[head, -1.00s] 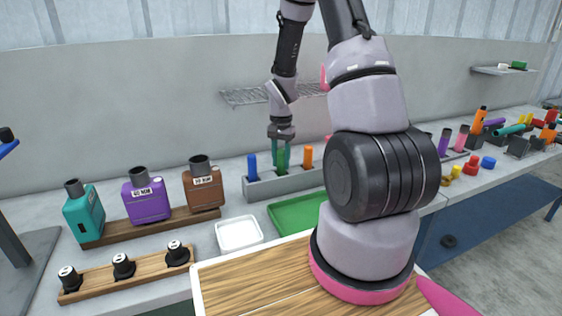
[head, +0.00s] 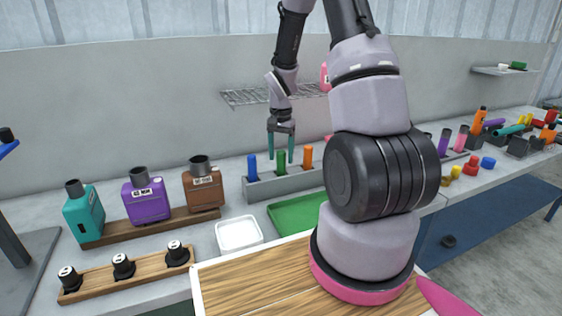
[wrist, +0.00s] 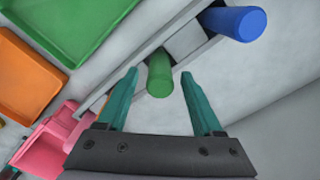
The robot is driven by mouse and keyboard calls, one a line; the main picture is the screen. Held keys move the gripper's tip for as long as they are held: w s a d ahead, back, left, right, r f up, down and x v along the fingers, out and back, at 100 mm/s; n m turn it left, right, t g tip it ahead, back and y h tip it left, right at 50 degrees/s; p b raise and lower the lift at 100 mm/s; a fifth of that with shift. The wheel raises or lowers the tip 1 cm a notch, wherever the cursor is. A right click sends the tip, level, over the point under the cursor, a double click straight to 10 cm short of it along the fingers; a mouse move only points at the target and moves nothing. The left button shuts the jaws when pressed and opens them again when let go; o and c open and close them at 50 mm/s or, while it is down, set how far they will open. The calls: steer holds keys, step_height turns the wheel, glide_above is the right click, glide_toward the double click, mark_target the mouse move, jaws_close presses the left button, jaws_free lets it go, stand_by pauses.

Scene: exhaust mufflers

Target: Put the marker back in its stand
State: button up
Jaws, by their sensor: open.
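The green marker (head: 281,163) stands upright in a slot of the long grey stand (head: 284,187), between a blue marker (head: 252,167) and an orange marker (head: 307,158). My gripper (head: 281,158) is open and empty, pointing down, with its teal fingers on either side of the green marker's upper end. In the wrist view, the green marker (wrist: 160,74) shows between the spread fingertips, with a gap to each. The blue marker (wrist: 234,22) is beside it in the stand. My arm hides the stand's right part in the head view.
A green tray (head: 297,213) and a white tray (head: 239,234) lie in front of the stand. Teal, purple (head: 147,200) and brown (head: 204,189) containers stand on a wooden base at left. A wire shelf (head: 245,96) is on the wall behind my gripper.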

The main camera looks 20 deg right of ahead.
step_height(320, 180, up, 9)
steer(key=shift+r, duration=0.1)
steer(key=s+a+r+n+t+y, duration=0.1)
steer(key=s+a+r+n+t, duration=0.1)
steer(key=s+r, duration=0.8)
steer(key=s+a+r+n+t+y, duration=0.1)
steer(key=s+a+r+t, duration=0.4)
steer(key=s+r, duration=0.5)
step_height(320, 180, up, 4)
steer(key=shift+s+a+f+n, duration=0.2)
steer(key=shift+s+a+n, duration=0.25)
steer(key=shift+n, duration=0.45)
